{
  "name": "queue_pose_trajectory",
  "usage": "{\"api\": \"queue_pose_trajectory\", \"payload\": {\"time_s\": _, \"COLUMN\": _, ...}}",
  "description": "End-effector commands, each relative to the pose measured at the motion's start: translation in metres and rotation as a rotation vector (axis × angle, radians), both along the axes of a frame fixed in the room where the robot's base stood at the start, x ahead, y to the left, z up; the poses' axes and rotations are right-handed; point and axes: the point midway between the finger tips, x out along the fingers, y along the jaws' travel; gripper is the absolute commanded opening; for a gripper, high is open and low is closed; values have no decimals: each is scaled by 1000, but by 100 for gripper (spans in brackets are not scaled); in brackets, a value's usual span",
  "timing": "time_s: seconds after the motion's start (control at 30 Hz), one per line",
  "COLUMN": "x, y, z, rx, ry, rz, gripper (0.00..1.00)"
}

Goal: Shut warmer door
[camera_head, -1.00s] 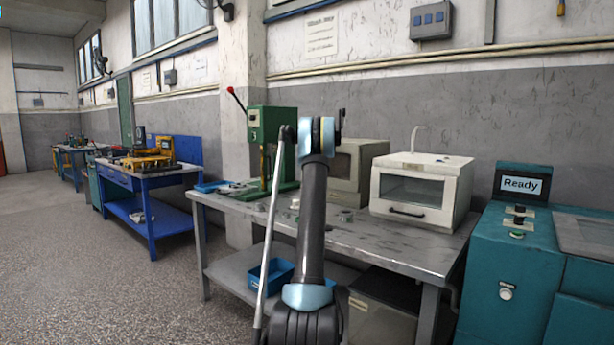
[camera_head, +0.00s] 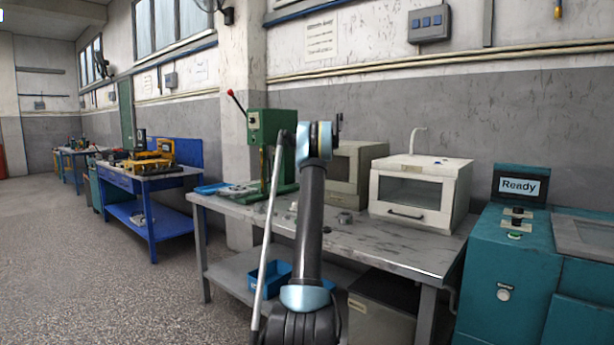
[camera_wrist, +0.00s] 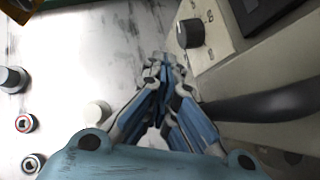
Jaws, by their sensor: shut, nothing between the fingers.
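A beige cabinet (camera_head: 359,166) with a dark front window stands on the grey workbench, partly hidden behind my arm. A cream cabinet (camera_head: 456,184) to its right has a windowed front door (camera_head: 410,192) with a black handle; this door looks shut. I cannot tell which is the warmer. In the wrist view, my gripper (camera_wrist: 166,68) is shut and empty, with its fingertips together. It is beside a beige front panel (camera_wrist: 222,42) with a dark knob (camera_wrist: 190,33). A thick black handle (camera_wrist: 265,106) lies right of the fingers. Whether that door is ajar is unclear.
Small round parts (camera_wrist: 24,124) lie on the bench left of my fingers. A green press (camera_head: 270,125) stands at the bench's left. A teal machine (camera_head: 505,265) with a "Ready" screen (camera_head: 519,186) stands at the right. Open floor (camera_head: 110,290) lies at left.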

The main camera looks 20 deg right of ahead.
Motion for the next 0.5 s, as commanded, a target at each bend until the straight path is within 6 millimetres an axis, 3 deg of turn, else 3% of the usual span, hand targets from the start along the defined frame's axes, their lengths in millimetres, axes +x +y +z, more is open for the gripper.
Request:
{"api": "queue_pose_trajectory", "payload": {"time_s": 0.13, "x": -17, "y": 28, "z": 7, "rx": 3, "ry": 3, "rz": 13, "gripper": 0}}
{"api": "queue_pose_trajectory", "payload": {"time_s": 0.5, "x": -46, "y": 80, "z": 63, "rx": 5, "ry": -1, "rz": 22, "gripper": 0}}
